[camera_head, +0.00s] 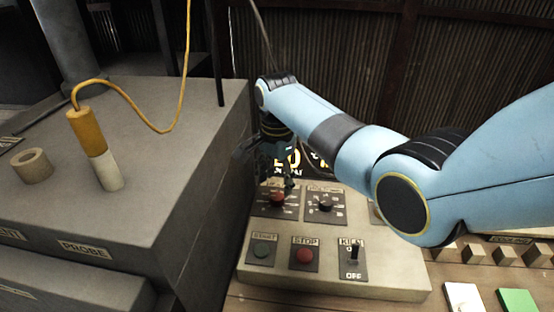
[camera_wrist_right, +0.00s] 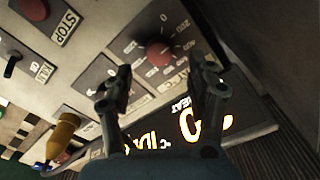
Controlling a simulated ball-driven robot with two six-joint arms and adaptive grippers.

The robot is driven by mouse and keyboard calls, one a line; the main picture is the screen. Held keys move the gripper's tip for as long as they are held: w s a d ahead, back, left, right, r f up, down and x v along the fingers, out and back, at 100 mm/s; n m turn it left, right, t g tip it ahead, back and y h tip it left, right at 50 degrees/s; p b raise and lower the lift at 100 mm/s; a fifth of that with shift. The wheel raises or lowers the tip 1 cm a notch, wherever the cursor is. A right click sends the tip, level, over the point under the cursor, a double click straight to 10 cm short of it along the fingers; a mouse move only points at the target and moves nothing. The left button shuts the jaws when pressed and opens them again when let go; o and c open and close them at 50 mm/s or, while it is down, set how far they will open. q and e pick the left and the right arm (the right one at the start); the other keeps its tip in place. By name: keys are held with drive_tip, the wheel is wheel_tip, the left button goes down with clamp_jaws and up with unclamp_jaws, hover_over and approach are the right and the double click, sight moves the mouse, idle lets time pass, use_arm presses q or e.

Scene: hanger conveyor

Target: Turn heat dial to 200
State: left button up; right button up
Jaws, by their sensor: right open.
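The heat dial (camera_head: 277,198) is a red knob on a dark plate at the back left of the sloped control panel (camera_head: 330,281). It shows larger in the wrist view (camera_wrist_right: 157,50), with a numbered scale around it; its pointer's setting cannot be read. My right gripper (camera_head: 280,180) is above the dial, pointing down, and partly covers its plate in the head view. In the wrist view its two fingers (camera_wrist_right: 163,88) are spread apart and empty, with the dial beyond the gap between the tips. My left gripper is not in view.
A second, black dial (camera_head: 325,204) sits right of the heat dial. A green START button (camera_head: 262,249), red STOP button (camera_head: 305,255) and KILN switch (camera_head: 354,254) are in front. A lit display (camera_wrist_right: 160,140) stands behind. A grey block with an orange probe (camera_head: 86,132) is left.

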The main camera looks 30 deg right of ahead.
sight(277, 195)
wheel_tip(277, 195, up, 7)
idle(0.7)
